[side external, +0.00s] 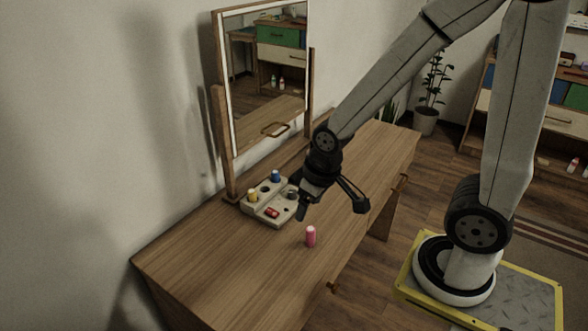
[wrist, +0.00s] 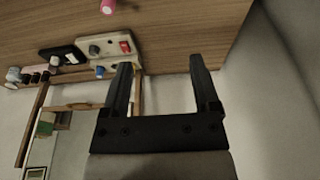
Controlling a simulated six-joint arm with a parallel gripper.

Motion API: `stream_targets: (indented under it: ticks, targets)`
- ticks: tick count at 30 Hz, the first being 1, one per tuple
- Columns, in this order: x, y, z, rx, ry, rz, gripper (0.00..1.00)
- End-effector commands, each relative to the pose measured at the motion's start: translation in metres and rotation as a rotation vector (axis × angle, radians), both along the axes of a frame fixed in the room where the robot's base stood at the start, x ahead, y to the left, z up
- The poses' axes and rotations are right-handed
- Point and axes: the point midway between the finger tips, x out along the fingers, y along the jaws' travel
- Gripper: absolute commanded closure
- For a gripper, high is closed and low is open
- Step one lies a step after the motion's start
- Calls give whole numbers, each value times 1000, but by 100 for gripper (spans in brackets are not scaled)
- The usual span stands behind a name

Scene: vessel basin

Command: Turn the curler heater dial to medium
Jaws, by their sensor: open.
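The curler heater (side external: 262,214), a cream box, sits on the desk in front of the mirror; it also shows in the wrist view (wrist: 110,41). It has a red switch (side external: 272,212), also in the wrist view (wrist: 125,46), and a dark round knob, probably the dial (wrist: 95,50). The dial's setting is too small to read. A blue curler (side external: 276,176) and a yellow curler (side external: 252,195) stand in it. A pink curler (side external: 311,237) stands upright on the desk. My gripper (side external: 331,208) is open and empty, above the desk just right of the heater.
The wooden desk (side external: 215,275) has bare room at its near left. The framed mirror (side external: 222,120) rises behind the heater. In the wrist view a dark box (wrist: 62,55) and several small jars (wrist: 35,76) lie beyond the heater. A plant (side external: 434,85) stands on the floor.

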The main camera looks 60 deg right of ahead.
Motion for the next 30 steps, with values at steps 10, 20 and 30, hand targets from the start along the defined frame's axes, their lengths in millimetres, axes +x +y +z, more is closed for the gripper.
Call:
stream_targets:
  ticks: [10,20,30]
  targets:
    - [58,-29,-8,-21,45,27,22]
    - [126,-82,-33,-37,104,74,22]
    - [176,-148,-75,-38,164,126,22]
